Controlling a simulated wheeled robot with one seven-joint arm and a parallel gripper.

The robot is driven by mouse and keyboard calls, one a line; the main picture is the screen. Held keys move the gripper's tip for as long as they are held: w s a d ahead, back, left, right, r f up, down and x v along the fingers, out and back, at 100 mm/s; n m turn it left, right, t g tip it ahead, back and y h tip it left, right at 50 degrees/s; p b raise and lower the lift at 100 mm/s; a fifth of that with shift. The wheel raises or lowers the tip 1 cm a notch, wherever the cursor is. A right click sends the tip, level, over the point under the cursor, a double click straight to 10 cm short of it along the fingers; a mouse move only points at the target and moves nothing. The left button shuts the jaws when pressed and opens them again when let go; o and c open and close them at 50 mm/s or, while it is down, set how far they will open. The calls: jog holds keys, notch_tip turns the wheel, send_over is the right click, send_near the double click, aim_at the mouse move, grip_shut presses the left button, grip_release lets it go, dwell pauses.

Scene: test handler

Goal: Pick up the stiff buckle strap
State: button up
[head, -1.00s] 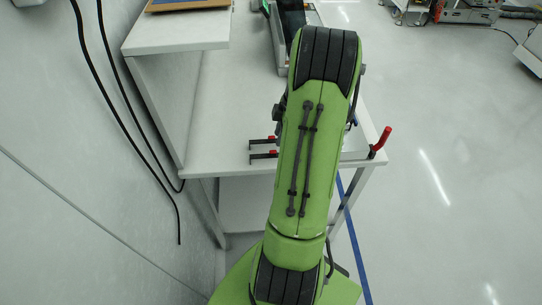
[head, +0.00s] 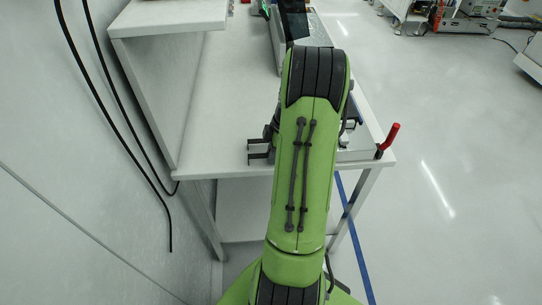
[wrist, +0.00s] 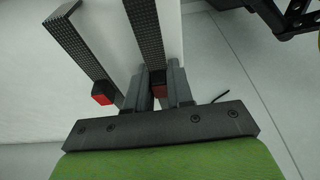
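My gripper (head: 250,151) points left over the front edge of the white table (head: 215,130) in the head view. Small red blocks show by the fingers.
A grey fixture with a red handle (head: 390,138) sits at the table's front right corner, partly behind my arm. A long grey tray (head: 318,33) with dark contents stands farther back. A white shelf unit (head: 165,20) and black cables (head: 105,95) are at left.

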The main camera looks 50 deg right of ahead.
jog(key=shift+c, duration=0.9)
jog(key=shift+r+p, duration=1.8)
jog(key=shift+r, duration=0.75)
